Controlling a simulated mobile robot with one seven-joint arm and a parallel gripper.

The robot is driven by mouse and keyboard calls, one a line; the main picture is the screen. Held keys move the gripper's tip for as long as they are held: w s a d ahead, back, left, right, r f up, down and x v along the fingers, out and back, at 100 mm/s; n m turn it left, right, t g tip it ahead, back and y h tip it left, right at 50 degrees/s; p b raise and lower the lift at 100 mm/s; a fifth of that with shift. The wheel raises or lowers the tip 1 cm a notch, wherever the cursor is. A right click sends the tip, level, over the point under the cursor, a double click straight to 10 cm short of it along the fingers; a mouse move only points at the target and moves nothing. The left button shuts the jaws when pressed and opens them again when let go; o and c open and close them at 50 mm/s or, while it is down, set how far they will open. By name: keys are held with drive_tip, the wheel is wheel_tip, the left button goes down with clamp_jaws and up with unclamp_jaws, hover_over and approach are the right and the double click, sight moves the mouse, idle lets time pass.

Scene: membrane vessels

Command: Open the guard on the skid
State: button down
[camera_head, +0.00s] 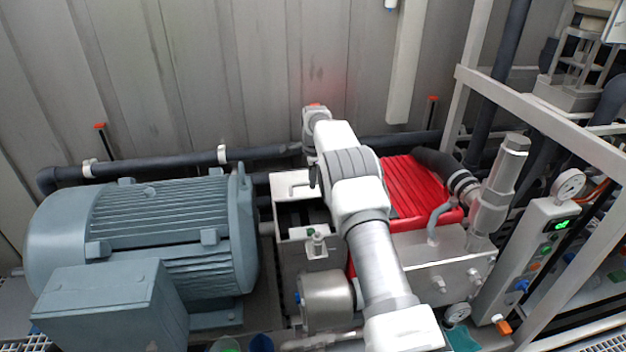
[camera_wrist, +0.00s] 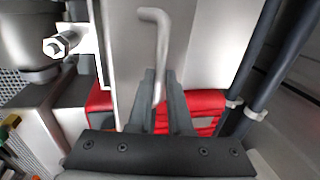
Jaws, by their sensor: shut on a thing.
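My gripper (camera_wrist: 162,78) shows in the wrist view with its two dark fingers closed around a grey bent rod handle (camera_wrist: 160,30). The rod stands in front of a flat pale metal plate (camera_wrist: 122,45), which looks like the guard. In the head view a light metal guard box (camera_head: 297,252) sits between the blue-grey motor (camera_head: 165,225) and the red ribbed pump (camera_head: 420,185). A pale plate (camera_head: 288,184) shows at its top. My arm covers part of the box's right side, and my fingers cannot be made out in the head view.
A dark pipe (camera_head: 165,160) runs along the back wall behind the motor. A metal cylinder (camera_head: 503,180), a control panel with a gauge (camera_head: 569,184) and a white frame rail (camera_head: 545,105) stand at the right. The wrist view shows dark pipes (camera_wrist: 255,75) to the right.

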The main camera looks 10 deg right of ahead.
drive_tip(key=shift+w+p, duration=0.5)
drive_tip(key=shift+p, duration=0.15)
drive_tip(key=c, duration=0.8)
unclamp_jaws()
drive_tip(key=shift+w+f, duration=0.1)
drive_tip(key=shift+w, duration=0.1)
drive_tip(key=shift+c, duration=0.2)
drive_tip(key=v, duration=1.7)
drive_tip(key=shift+r, duration=0.35)
